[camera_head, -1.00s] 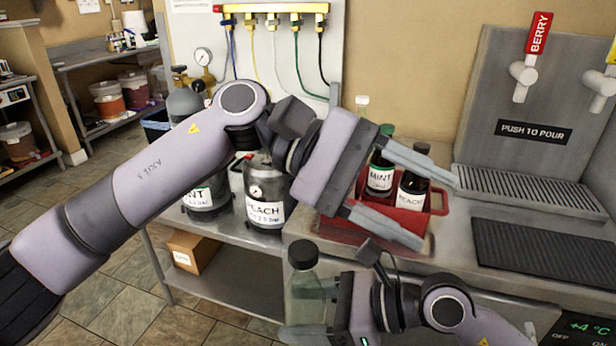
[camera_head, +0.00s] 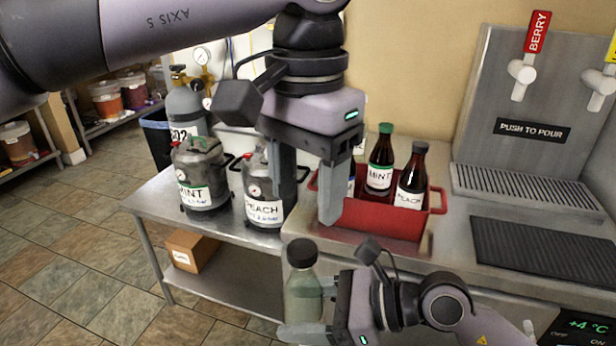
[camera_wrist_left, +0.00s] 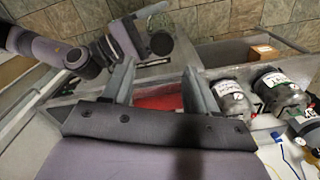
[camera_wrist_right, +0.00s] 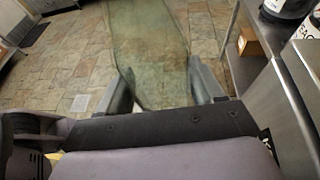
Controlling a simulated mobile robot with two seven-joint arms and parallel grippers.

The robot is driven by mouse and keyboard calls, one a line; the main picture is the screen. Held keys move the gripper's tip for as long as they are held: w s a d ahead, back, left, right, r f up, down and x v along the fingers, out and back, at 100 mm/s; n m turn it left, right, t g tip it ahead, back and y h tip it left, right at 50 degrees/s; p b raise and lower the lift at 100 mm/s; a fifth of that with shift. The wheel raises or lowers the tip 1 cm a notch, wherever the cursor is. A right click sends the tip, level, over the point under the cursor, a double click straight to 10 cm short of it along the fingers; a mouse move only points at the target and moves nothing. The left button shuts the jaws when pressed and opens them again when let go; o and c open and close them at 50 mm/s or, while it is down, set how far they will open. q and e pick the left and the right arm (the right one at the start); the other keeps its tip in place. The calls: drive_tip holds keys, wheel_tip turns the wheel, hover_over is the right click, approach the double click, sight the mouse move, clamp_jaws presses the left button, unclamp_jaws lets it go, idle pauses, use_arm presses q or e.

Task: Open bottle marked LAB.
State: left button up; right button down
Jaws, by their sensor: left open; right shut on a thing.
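A clear, greenish bottle (camera_head: 303,298) with a black cap (camera_head: 302,253) stands upright at the front edge of the counter area. My right gripper (camera_head: 308,312) is shut around its body, and the bottle also fills the upper middle of the right wrist view (camera_wrist_right: 150,50). No marking can be read on it from here. The cap is on the bottle. My left gripper (camera_head: 308,200) is open and empty, fingers pointing down, higher in the picture than the cap and apart from it. Its two fingers also show in the left wrist view (camera_wrist_left: 160,82).
A red crate (camera_head: 385,220) on the counter holds a MINT bottle (camera_head: 380,160) and a dark bottle (camera_head: 411,178), close to my left gripper. MINT (camera_head: 203,180) and PEACH (camera_head: 264,208) kegs stand on the steel table left. A drip tray (camera_head: 530,188) lies right.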

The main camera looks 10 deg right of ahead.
sight(306, 247)
use_arm(q)
wheel_tip(306, 247, down, 7)
drive_tip(key=shift+f, duration=0.15)
idle(0.4)
